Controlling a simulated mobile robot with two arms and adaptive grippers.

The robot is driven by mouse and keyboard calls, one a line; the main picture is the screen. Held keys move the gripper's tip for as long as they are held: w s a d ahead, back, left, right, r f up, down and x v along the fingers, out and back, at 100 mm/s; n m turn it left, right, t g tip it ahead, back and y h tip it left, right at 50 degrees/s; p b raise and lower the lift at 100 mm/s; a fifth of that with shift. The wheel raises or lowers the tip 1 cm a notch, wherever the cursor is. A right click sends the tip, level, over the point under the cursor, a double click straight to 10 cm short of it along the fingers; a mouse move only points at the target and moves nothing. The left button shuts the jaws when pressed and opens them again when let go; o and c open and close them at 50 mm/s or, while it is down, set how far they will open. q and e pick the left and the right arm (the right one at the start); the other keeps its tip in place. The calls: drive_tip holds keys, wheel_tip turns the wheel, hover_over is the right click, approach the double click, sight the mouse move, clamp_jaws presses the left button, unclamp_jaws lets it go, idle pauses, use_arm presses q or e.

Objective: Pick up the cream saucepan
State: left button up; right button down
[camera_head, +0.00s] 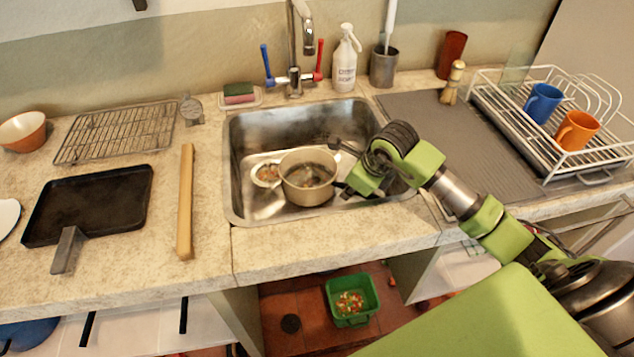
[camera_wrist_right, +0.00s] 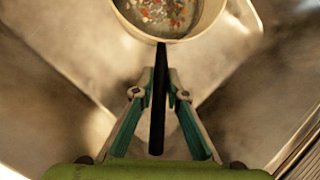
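The cream saucepan (camera_head: 307,182) stands upright in the steel sink, with murky liquid and coloured food bits inside. Its rim (camera_wrist_right: 190,32) shows at the top of the right wrist view, and its dark handle (camera_wrist_right: 158,105) points toward my right palm. My right gripper (camera_head: 346,166) is at the saucepan's right side, low in the sink. The handle is mostly hidden in the head view. My left gripper is out of view.
The sink (camera_head: 240,190) walls surround the saucepan, with the faucet (camera_head: 293,50) behind. A small round strainer-like thing (camera_head: 266,174) sits left of the saucepan. A wooden bar (camera_head: 186,205) and black pan (camera_head: 88,205) lie left; the dish rack (camera_head: 555,170) stands right.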

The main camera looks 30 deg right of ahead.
drive_tip(key=shift+w+r, duration=0.1)
drive_tip(key=shift+w, duration=0.05)
drive_tip(key=shift+r, duration=0.15)
drive_tip(key=shift+r, duration=0.35)
drive_tip(key=shift+r+b, duration=0.35)
drive_tip(key=shift+r, duration=4.1)
